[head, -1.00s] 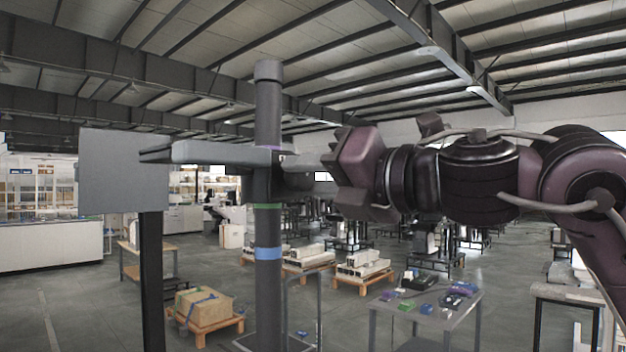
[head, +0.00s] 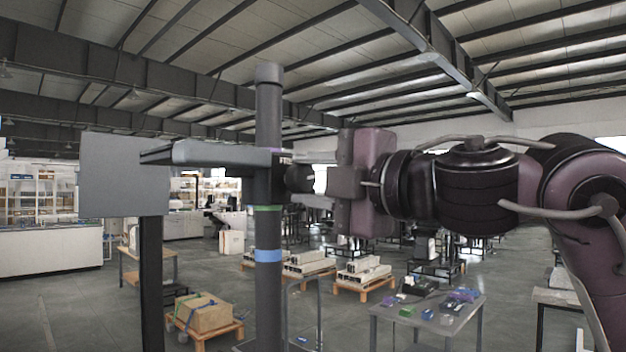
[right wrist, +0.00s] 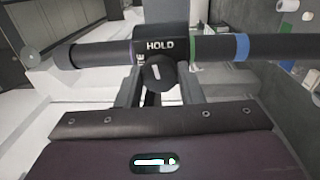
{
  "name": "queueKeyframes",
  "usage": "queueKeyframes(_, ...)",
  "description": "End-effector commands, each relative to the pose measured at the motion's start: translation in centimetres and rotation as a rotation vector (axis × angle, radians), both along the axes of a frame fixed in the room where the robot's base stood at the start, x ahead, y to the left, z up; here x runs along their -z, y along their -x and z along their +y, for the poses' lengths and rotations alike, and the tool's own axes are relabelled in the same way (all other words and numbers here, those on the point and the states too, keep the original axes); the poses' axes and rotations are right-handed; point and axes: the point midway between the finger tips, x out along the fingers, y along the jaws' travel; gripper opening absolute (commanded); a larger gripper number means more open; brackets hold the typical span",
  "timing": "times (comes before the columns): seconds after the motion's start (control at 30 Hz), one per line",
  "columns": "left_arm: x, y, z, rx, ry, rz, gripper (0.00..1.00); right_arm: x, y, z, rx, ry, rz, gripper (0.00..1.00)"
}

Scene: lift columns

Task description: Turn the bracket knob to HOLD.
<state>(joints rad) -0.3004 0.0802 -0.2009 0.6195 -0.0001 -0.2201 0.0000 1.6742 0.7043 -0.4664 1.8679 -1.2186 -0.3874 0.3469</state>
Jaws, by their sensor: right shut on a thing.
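The bracket knob (right wrist: 157,76) is dark and round, with a short white mark, in the right wrist view. The mark points up at the HOLD label (right wrist: 160,45). Another label, partly hidden, stands sideways to its left. My right gripper (right wrist: 160,92) is shut on the knob, one finger on each side. In the head view the knob (head: 297,178) sits on the right side of the bracket, and my right gripper (head: 314,178) reaches it from the right. The bracket (head: 220,154) is around the upright dark column (head: 268,110). My left gripper is not in view.
The column has a green band (head: 267,208) and a blue band (head: 268,254) below the bracket. A grey panel (head: 122,174) on a dark post stands at the left. A table (head: 385,312) with small items stands behind at lower right.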

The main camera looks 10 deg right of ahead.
Motion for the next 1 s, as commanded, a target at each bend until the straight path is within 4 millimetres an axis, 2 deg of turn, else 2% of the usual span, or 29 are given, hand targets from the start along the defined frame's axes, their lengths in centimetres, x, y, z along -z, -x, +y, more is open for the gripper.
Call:
queueKeyframes(0.4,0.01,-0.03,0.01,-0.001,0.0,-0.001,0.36,-0.2,0.05,-0.04,0.001,-0.141,0.087,0.11)
queueKeyframes(0.9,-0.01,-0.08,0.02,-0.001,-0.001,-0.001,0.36,-0.26,0.05,-0.06,0.001,-0.155,0.095,0.11)
queueKeyframes(0.93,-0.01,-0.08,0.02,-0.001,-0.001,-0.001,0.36,-0.26,0.05,-0.06,0.001,-0.155,0.094,0.36)
queueKeyframes(1.0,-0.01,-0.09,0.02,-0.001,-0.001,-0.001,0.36,-0.24,0.05,-0.06,0.001,-0.154,0.095,0.46)
